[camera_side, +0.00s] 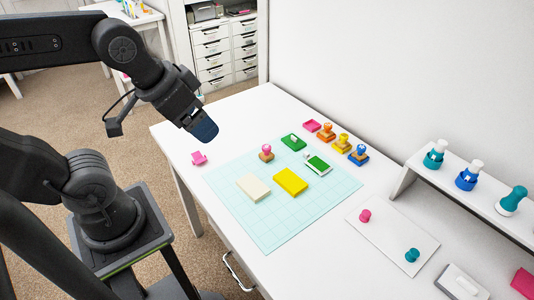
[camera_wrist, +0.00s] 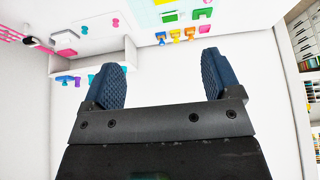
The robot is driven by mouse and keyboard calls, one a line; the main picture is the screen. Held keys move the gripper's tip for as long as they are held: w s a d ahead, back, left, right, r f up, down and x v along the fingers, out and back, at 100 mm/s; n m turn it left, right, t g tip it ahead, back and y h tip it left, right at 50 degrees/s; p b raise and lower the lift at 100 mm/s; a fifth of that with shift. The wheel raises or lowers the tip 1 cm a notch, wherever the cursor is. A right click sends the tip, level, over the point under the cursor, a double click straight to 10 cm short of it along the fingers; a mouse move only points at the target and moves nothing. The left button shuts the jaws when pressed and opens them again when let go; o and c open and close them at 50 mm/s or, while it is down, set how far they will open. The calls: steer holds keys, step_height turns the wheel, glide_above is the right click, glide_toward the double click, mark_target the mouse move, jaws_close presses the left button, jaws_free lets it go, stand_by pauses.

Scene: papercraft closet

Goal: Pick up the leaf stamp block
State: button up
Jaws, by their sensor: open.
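The stamp faces are hidden, so I cannot tell which carries a leaf. My gripper (camera_side: 204,130) is above the table's far left part, up and left of the stamps. In the wrist view my gripper (camera_wrist: 161,60) has its two blue fingers wide apart with nothing between them. Small coloured stamps (camera_wrist: 175,36) appear beyond the fingertips.
A pale cutting mat (camera_side: 271,233) holds a cream block (camera_side: 253,187) and a yellow pad (camera_side: 290,181). Green pads (camera_side: 293,142) lie near the stamps. The table's left end is mostly clear.

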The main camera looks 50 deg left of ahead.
steer(key=shift+c, duration=0.9)
